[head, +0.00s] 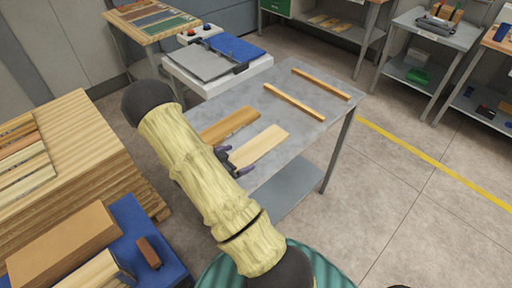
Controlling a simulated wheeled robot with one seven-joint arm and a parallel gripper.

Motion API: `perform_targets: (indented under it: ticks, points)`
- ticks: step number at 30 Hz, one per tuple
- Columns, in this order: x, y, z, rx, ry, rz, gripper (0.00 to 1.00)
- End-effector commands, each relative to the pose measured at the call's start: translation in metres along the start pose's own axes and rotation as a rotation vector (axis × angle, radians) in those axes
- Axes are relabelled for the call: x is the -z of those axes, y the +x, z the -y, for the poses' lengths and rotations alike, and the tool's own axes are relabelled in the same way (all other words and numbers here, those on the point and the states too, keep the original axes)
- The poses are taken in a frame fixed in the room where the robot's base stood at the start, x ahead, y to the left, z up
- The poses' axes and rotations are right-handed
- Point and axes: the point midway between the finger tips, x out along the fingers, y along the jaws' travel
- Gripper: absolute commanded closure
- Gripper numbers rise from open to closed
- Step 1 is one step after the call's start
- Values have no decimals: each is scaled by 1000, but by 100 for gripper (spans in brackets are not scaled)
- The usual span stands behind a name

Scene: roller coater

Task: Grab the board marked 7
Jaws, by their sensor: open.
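Two flat boards lie on the grey metal table: a brown board (231,124) and a paler board (262,144) beside it, closer to me. I can read no number on either, so I cannot tell which board is marked 7. My gripper (236,162) is open at the near left end of the pale board, its dark fingers partly hidden behind my arm. It looks empty; I cannot tell whether it touches the board.
Two wooden strips (294,102) lie on the table's (318,123) right part. A roller machine (217,62) adjoins its far left. Stacked boards on a wooden block (65,139) and a blue surface (131,226) flank my arm at left.

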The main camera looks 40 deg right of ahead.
Motion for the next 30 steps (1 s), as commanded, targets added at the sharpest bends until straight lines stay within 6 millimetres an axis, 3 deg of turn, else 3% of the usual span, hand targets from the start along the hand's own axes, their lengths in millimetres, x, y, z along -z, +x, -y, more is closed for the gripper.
perform_targets:
  ticks: [6,21,30]
  points:
    - [0,22,0,0,0,1,0]
    - [0,22,0,0,0,1,0]
    - [0,22,0,0,1,-1,52]
